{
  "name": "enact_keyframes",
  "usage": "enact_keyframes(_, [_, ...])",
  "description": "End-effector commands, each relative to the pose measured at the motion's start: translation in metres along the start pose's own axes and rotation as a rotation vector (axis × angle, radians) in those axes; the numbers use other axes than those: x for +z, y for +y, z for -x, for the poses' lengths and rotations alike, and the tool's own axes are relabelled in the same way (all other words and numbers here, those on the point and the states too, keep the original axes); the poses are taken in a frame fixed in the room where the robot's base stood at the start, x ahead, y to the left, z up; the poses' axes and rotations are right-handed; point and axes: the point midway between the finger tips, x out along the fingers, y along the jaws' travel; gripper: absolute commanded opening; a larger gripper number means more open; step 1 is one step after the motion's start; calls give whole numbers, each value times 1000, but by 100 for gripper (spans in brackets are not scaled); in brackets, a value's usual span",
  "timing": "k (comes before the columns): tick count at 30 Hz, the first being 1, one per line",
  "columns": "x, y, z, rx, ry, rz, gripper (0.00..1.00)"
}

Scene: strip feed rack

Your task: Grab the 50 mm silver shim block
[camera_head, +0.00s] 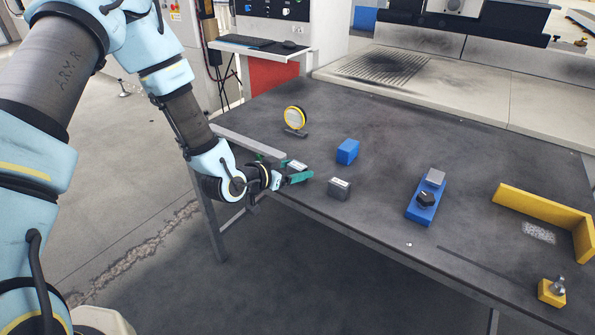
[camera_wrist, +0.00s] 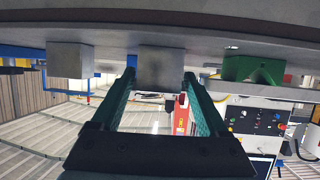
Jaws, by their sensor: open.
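A grey, silver-looking block (camera_head: 339,190) with a lighter top sits on the dark table near its front edge. My gripper (camera_head: 299,171), with green fingers, is low over the table's left front edge, just left of this block and pointing toward it. In the wrist view, which looks upside down, a grey block (camera_wrist: 162,67) shows between the fingers of my gripper (camera_wrist: 157,75). The fingers are spread apart, with nothing clamped. A second grey block (camera_wrist: 70,60) stands to the left there. No size marking is readable, so I cannot tell which is 50 mm.
A blue block (camera_head: 348,151) and a round yellow-rimmed gauge (camera_head: 295,118) stand farther back. A blue fixture (camera_head: 419,212) with a black knob and grey piece (camera_head: 435,177) is to the right. A yellow angle (camera_head: 540,208) and yellow block (camera_head: 551,292) are far right. A green piece (camera_wrist: 255,69) shows in the wrist view.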

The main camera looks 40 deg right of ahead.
Motion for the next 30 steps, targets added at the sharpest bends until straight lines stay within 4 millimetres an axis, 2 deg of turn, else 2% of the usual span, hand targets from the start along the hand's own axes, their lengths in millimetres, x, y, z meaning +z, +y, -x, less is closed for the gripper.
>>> enact_keyframes(6, [-2, 3, -32, 1, 1, 0, 78])
enact_keyframes(9, [-1, 2, -40, 0, 1, 0, 78])
enact_keyframes(17, [0, 2, -42, -1, 0, 0, 76])
enact_keyframes(30, [0, 2, -41, 0, 0, 0, 27])
